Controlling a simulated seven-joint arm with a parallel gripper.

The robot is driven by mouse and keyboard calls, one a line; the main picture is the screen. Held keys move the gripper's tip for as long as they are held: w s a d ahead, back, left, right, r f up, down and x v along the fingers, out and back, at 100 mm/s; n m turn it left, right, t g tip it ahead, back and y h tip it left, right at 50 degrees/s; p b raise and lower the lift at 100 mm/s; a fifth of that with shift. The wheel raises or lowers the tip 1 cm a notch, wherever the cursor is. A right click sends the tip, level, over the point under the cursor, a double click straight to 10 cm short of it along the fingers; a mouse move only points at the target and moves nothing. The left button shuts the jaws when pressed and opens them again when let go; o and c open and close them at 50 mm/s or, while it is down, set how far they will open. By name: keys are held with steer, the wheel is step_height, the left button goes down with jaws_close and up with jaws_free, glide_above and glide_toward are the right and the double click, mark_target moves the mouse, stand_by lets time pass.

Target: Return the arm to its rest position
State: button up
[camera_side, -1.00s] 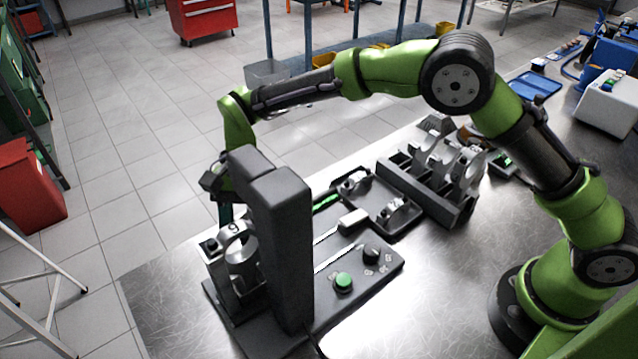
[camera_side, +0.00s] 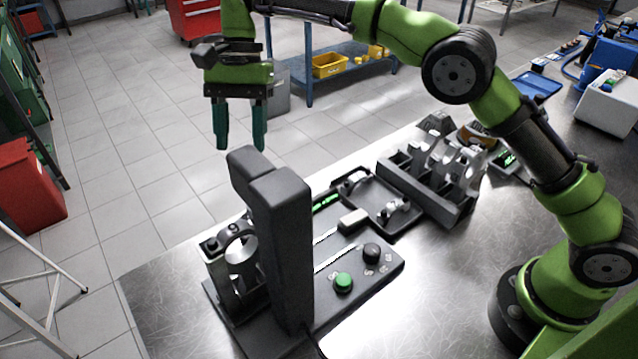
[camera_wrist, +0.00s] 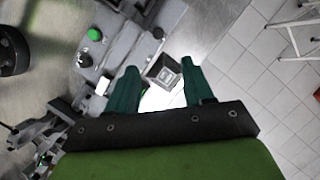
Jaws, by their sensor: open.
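My gripper (camera_side: 241,138) is raised above the bench, its two green fingers pointing down, apart, with nothing between them in the side view. It hangs above and slightly behind the dark grey column of the press-like machine (camera_side: 285,245). A metal ring-ended part (camera_side: 238,252) stands at the machine's left side. In the wrist view my open fingers (camera_wrist: 163,92) show from above, with the square top of the column (camera_wrist: 165,72) far below between them.
The machine's base carries a green button (camera_side: 343,282) and a black knob (camera_side: 371,252). A black tray (camera_side: 362,196) with metal parts and a rack with metal pieces (camera_side: 432,185) lie to the right. The air around my gripper is clear.

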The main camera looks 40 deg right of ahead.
stand_by(0.3)
steer(key=s+d+r+n+t, duration=0.1)
steer(key=s+d+n+t, duration=0.4)
steer(key=d, duration=0.8)
steer(key=s+d+t, duration=0.2)
steer(key=s+d, duration=0.3)
steer(key=s, duration=0.3)
steer(key=s+d+t+h, duration=0.1)
steer(key=s+d+t, duration=0.2)
steer(key=s+d, duration=0.3)
steer(key=s, duration=0.3)
steer(key=shift+s+r, duration=0.15)
steer(key=shift+r, duration=0.25)
